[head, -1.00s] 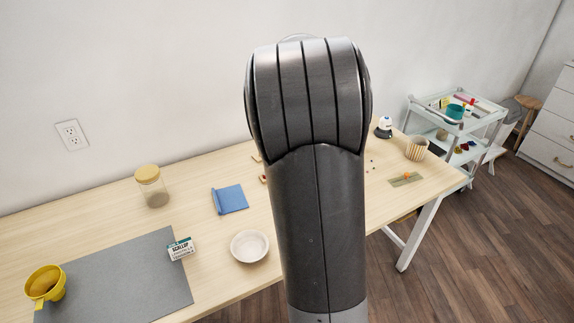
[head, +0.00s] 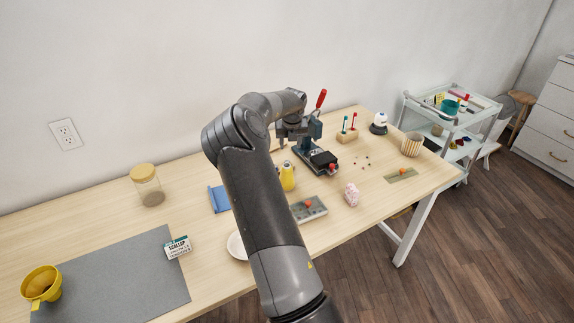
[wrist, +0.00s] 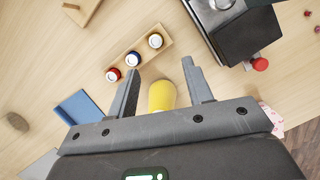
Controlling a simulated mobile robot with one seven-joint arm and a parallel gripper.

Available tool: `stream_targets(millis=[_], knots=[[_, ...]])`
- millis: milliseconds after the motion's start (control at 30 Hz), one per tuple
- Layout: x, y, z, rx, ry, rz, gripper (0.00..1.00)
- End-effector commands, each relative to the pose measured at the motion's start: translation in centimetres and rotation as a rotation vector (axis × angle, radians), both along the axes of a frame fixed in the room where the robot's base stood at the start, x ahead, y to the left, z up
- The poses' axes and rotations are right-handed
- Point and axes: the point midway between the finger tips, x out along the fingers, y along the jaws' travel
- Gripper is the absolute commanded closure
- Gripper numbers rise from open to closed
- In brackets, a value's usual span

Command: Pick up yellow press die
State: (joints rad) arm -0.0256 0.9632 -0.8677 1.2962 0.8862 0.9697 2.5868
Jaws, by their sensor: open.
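My gripper (wrist: 160,73) is open and empty above the table, pointing down. A yellow rounded object (wrist: 162,96) shows between its fingers in the wrist view, partly hidden by the gripper body. It looks like the yellow bottle (head: 287,177) in the head view, standing below my gripper. Beyond the fingertips a wooden rack (wrist: 122,62) holds small round pieces with white tops and red or blue sides. I cannot make out a clearly yellow press die. Small coloured round pieces (head: 463,146) lie on the white cart's shelf, too small to tell apart.
A press with a red-knobbed lever (head: 318,158) stands right of my gripper; it shows top right in the wrist view (wrist: 235,30). The grey mat (head: 125,282) has free room.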

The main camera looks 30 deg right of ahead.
Motion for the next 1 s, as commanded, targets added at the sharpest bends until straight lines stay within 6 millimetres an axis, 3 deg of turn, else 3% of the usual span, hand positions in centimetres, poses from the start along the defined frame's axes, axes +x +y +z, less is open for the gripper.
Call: stream_targets(millis=[300, 700, 1000], knots=[[1.1, -0.4, -4.5, 0.001, 0.003, 0.002, 0.53], [2.6, -0.2, -8.9, 0.0, 0.003, 0.002, 0.53], [3.0, -0.3, -10.0, 0.0, 0.0, 0.002, 0.53]])
